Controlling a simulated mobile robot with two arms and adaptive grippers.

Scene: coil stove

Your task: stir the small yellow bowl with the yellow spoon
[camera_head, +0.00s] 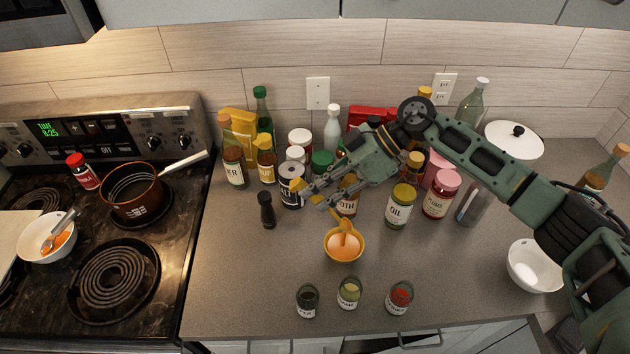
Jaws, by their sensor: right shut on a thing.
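My right gripper (320,199) reaches in from the right above and behind the bowl. It is shut on the spoon's handle; its fingers partly hide the grip. My left gripper is not in view.
Several bottles and jars crowd behind the bowl, with an oil jar (399,207) to its right and a dark shaker (267,212) to its left. Small spice jars (349,293) stand in front. A white bowl (536,268) is at right. The stove (165,290) is at left.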

